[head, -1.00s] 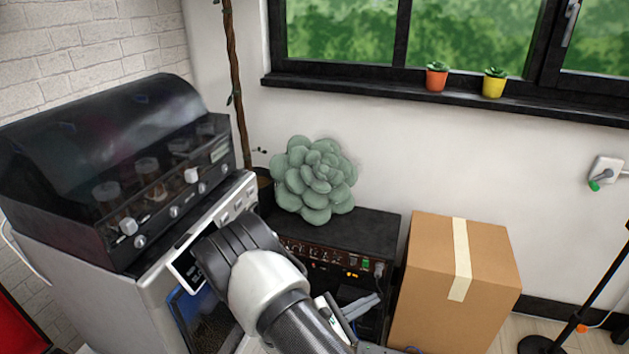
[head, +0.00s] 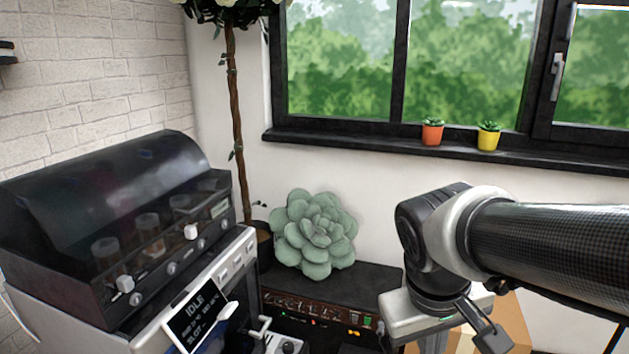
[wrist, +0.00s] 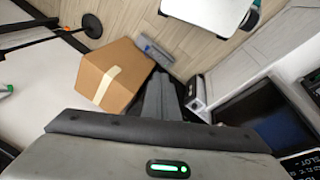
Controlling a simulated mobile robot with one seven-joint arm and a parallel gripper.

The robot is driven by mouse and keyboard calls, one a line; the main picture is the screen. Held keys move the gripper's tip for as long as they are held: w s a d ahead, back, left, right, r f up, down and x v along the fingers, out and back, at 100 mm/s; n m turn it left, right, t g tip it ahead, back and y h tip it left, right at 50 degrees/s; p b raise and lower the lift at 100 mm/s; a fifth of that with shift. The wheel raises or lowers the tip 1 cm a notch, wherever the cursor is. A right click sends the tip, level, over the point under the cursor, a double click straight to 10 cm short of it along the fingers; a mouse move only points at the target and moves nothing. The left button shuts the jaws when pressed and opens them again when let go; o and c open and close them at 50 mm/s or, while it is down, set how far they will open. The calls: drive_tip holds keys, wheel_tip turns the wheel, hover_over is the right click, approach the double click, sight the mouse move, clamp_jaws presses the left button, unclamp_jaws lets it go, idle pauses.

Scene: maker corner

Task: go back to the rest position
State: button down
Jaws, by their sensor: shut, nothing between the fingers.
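My gripper (wrist: 163,96) is shut and empty in the wrist view. Its dark fingers lie together and point at the gap between the cardboard box and the machines, touching nothing that I can make out. In the head view my arm reaches in from the right and bends down at the wrist, in front of the box. The fingertips are hard to make out there.
A cardboard box (wrist: 108,75) stands on the floor. At left is a machine with a dark hood (head: 110,210) and a tilted display (head: 197,315). A succulent (head: 313,235) sits on a black amplifier (head: 375,282). Small pots (head: 432,133) stand on the windowsill.

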drive_tip(key=s+a+r+m+t+y+p, duration=0.1)
drive_tip(key=r+p, duration=1.1)
drive_tip(key=r, duration=0.2)
drive_tip(key=s+a+r+m+t+y+p, duration=0.1)
drive_tip(key=s+r+t+p, duration=0.1)
drive_tip(key=r+p, duration=1)
wheel_tip(320, 180, up, 3)
drive_tip(key=shift+s+a+f, duration=0.1)
drive_tip(key=shift+s+a, duration=0.1)
drive_tip(key=shift+a, duration=0.2)
